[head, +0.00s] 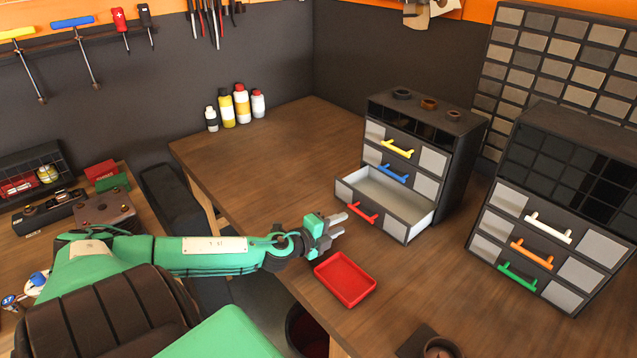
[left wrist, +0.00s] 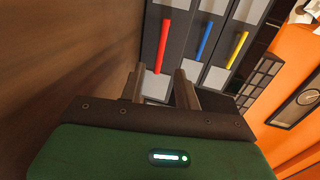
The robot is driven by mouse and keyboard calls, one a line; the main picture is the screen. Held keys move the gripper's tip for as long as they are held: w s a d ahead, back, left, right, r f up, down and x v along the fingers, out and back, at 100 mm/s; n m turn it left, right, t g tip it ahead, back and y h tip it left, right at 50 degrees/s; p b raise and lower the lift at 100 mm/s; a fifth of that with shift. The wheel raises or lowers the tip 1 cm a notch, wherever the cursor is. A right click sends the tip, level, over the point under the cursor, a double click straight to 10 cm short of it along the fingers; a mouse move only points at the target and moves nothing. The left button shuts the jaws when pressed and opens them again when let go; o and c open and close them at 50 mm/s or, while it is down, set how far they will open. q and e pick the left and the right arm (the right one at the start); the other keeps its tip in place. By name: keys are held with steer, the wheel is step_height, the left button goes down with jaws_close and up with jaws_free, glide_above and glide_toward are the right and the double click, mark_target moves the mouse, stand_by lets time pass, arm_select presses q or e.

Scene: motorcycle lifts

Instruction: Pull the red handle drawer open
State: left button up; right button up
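My right gripper is in neither view.
The cabinet (head: 458,165) has a yellow (head: 397,149) and a blue handle (head: 393,173) on shut drawers above. A red tray (head: 346,279) lies on the workbench close below my left gripper. A second cabinet (head: 580,165) stands at the right.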

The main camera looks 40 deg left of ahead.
arm_select(q)
steer(key=shift+b+v, duration=0.4)
steer(key=shift+v, duration=2.6)
steer(key=shift+s+r, duration=0.1)
steer(key=shift+s, duration=0.1)
steer(key=shift+s, duration=0.1)
